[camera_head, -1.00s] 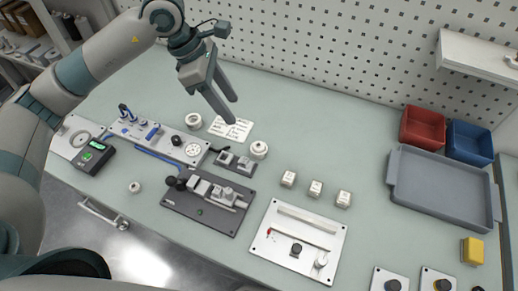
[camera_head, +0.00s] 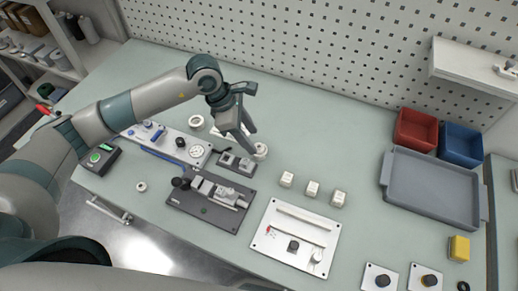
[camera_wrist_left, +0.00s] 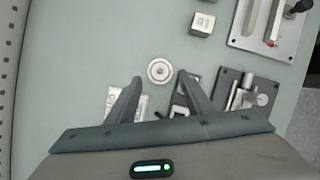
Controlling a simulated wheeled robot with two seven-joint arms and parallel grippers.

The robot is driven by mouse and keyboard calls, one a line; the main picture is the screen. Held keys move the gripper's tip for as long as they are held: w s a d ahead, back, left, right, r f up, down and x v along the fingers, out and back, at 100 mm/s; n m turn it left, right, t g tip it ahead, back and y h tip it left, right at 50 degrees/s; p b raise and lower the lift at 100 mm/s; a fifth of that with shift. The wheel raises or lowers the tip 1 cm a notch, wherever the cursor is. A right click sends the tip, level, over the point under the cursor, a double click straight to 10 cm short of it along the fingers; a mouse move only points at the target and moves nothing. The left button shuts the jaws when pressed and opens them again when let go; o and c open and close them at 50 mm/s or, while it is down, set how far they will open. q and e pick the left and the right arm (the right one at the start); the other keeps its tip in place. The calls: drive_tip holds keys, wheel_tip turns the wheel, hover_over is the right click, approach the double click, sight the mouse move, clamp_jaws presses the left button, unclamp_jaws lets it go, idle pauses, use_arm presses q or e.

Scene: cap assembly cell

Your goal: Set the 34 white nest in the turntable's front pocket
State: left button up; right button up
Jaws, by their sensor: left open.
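My left gripper (camera_head: 250,142) is open and empty, pointing down. A round white ring-shaped piece (camera_head: 261,153) stands on the bench by its fingertips. In the left wrist view this piece (camera_wrist_left: 160,70) lies between and just beyond the open fingertips (camera_wrist_left: 160,78). It may be the white nest; no number is readable on it. Two similar white rings lie elsewhere, one behind the long plate (camera_head: 196,121) and a smaller one near the front edge (camera_head: 141,187). A white disc on the long plate (camera_head: 196,152) may be the turntable; its pockets are too small to tell. My right gripper is out of view.
A small dark plate with grey blocks (camera_head: 236,172) sits close beside the gripper. A dark clamp fixture (camera_head: 208,211) stands in front. Several white cubes (camera_head: 312,188) are to the right, before a grey tray (camera_head: 432,190). The bench behind the cubes is clear.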

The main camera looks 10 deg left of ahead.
sight(257, 147)
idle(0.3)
use_arm(q)
drive_tip(key=shift+d+f+p, duration=0.2)
drive_tip(key=shift+f+p, duration=0.15)
drive_tip(key=shift+p, duration=0.2)
drive_tip(key=shift+d+f+p, duration=0.2)
drive_tip(key=shift+f+p, duration=0.5)
drive_tip(key=shift+p+x, duration=0.45)
drive_tip(key=shift+x, duration=0.6)
drive_tip(key=shift+w+d+f, duration=0.1)
drive_tip(key=shift+f, duration=0.35)
drive_tip(key=c, duration=0.8)
